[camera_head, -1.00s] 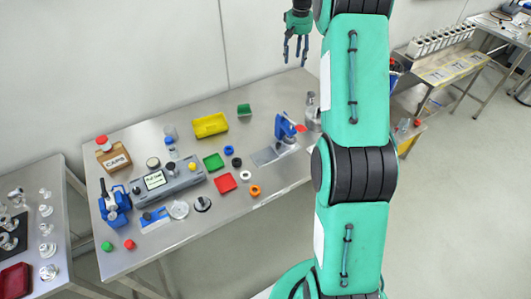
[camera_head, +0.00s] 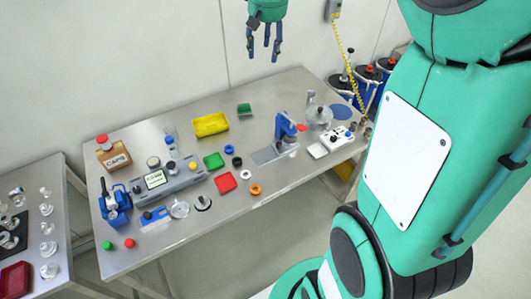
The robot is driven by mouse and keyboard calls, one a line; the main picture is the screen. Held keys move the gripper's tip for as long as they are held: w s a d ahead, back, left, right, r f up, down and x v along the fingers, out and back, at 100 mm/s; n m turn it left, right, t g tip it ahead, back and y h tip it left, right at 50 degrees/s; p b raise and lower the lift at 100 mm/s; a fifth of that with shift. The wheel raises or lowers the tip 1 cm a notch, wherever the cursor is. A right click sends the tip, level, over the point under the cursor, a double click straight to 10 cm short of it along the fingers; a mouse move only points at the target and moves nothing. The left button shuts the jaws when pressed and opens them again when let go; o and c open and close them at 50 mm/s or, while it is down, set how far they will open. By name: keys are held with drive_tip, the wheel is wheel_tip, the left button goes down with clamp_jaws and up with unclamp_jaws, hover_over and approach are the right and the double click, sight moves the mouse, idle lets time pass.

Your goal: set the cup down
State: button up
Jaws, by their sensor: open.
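My gripper (camera_head: 263,52) hangs at the top of the view, fingers pointing down and spread open, with nothing between them. It is in front of the back wall in the picture, well above the far side of the steel table (camera_head: 240,219). I cannot pick out a cup for certain.
A blue press (camera_head: 284,130), a yellow tray (camera_head: 211,125), green and red trays, a grey instrument (camera_head: 165,181) and a CAPS box (camera_head: 114,158) occupy the table. The front middle is bare. Drums and a yellow coiled cable (camera_head: 350,70) are behind the right end.

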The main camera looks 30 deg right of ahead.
drive_tip(key=s+a+r+t, duration=0.1)
drive_tip(key=s+a+r, duration=0.1)
drive_tip(key=s+a, duration=1.1)
drive_tip(key=s+a+f+n+t, duration=0.1)
drive_tip(key=s+a+f, duration=0.1)
drive_tip(key=s, duration=0.7)
drive_tip(key=s+a+f+n, duration=0.1)
drive_tip(key=s+a+f, duration=0.2)
drive_tip(key=s, duration=0.6)
wheel_tip(320, 180, down, 2)
drive_tip(key=shift+s+f+t+y, duration=0.15)
drive_tip(key=shift+s+t+y, duration=0.25)
drive_tip(key=shift+a+f, duration=0.1)
drive_tip(key=shift+f, duration=0.05)
wheel_tip(320, 180, down, 3)
drive_tip(key=b, duration=0.3)
